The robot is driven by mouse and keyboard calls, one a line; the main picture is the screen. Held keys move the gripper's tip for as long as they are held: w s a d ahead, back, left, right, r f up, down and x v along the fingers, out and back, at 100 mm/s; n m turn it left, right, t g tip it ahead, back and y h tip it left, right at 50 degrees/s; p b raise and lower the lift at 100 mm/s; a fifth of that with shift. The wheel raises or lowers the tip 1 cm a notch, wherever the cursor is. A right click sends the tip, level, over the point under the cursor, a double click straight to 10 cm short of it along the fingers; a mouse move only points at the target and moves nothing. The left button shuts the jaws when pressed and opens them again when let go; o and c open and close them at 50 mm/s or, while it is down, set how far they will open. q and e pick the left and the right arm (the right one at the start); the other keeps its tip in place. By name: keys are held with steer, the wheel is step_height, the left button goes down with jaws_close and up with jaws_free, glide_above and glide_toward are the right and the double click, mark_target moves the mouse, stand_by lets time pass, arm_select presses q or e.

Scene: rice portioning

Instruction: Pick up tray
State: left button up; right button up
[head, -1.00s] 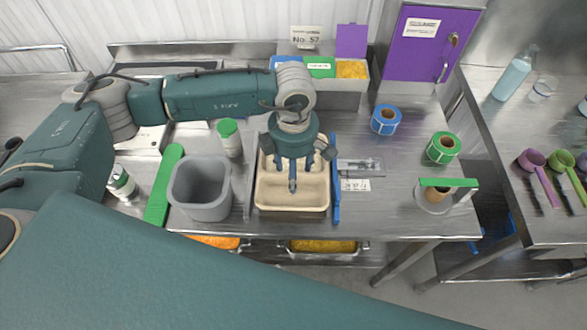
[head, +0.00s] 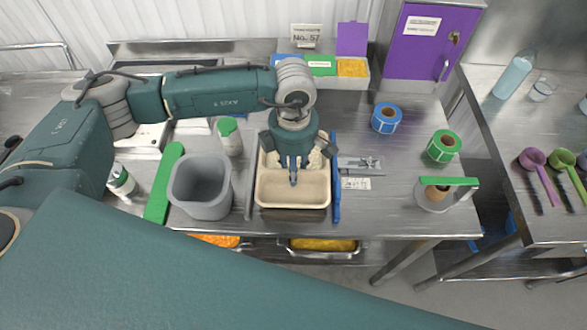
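A beige rectangular tray (head: 292,199) sits on the steel table between a grey bar on its left and a blue strip on its right. My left gripper (head: 293,172) comes down from above over the rear middle of the tray, with dark fingers pointing down into it. The gripper hides the tray's back wall and part of its inside. Small pale shapes show beside the fingers. I cannot tell whether the fingers touch the tray or how far apart they are. My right gripper is not in view.
Blue (head: 386,118) and green (head: 443,147) label rolls and a green-handled tool (head: 448,182) stand right. A steel bin (head: 343,84) is behind.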

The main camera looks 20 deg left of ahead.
arm_select(q)
step_height(320, 180, up, 17)
steer(key=b, duration=0.7)
steer(key=shift+f+b, duration=5.15)
steer(key=shift+f, duration=0.6)
steer(key=shift+s+a+f+b, duration=0.1)
steer(key=shift+a+f+b, duration=0.15)
steer(key=shift+f+b, duration=0.55)
steer(key=shift+b, duration=0.15)
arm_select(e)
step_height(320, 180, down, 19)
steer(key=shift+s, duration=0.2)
arm_select(q)
steer(key=shift+f, duration=0.2)
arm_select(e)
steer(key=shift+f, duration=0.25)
arm_select(q)
steer(key=shift+d, duration=0.25)
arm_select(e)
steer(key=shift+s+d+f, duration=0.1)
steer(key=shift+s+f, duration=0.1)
